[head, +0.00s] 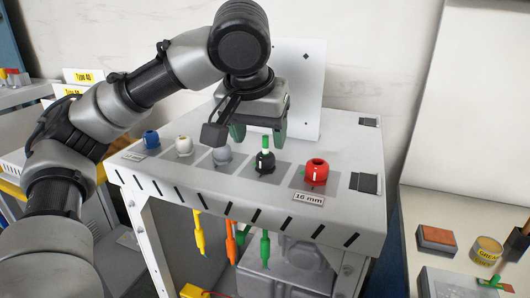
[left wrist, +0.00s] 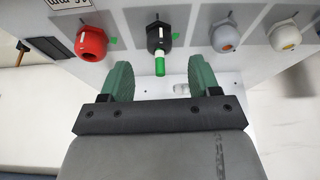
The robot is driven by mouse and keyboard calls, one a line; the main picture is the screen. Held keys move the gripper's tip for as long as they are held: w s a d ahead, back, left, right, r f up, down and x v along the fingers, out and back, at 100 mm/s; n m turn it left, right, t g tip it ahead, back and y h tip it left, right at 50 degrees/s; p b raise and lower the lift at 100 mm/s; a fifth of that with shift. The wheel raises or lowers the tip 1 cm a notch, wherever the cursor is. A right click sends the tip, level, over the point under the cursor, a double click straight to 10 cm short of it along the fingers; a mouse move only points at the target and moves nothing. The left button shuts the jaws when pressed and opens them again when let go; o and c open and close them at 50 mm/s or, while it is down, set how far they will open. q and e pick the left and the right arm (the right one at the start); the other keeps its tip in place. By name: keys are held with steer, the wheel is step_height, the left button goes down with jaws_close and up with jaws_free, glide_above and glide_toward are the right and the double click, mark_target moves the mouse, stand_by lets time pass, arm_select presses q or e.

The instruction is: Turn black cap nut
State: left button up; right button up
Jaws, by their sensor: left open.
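The black cap nut (head: 264,162) sits on the sloped grey panel, between a grey nut and a red nut. A green and white stick (head: 266,144) stands up at it. In the left wrist view the black cap nut (left wrist: 158,38) has a white mark, and the green-tipped stick (left wrist: 160,66) points toward my gripper. My left gripper (head: 260,130) is open just above and behind the nut in the head view. Its green fingers (left wrist: 160,82) are spread to either side of the stick, apart from the nut. My right gripper is not in view.
Red (head: 317,172), grey (head: 222,156), white (head: 184,146) and blue (head: 151,139) nuts share the panel (head: 345,150). Yellow, orange and green tools (head: 265,247) hang below its front edge. A bench at right holds a brown block (head: 436,238) and a grease tin (head: 487,250).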

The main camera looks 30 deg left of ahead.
mark_target(264, 152)
arm_select(q)
steer(key=x, duration=0.3)
steer(key=shift+w+f, duration=0.2)
steer(key=shift+w, duration=0.15)
steer(key=shift+x, duration=0.95)
steer(key=shift+f, duration=0.15)
steer(key=shift+c, duration=0.8)
steer(key=c, duration=0.5)
steer(key=shift+c, duration=1.3)
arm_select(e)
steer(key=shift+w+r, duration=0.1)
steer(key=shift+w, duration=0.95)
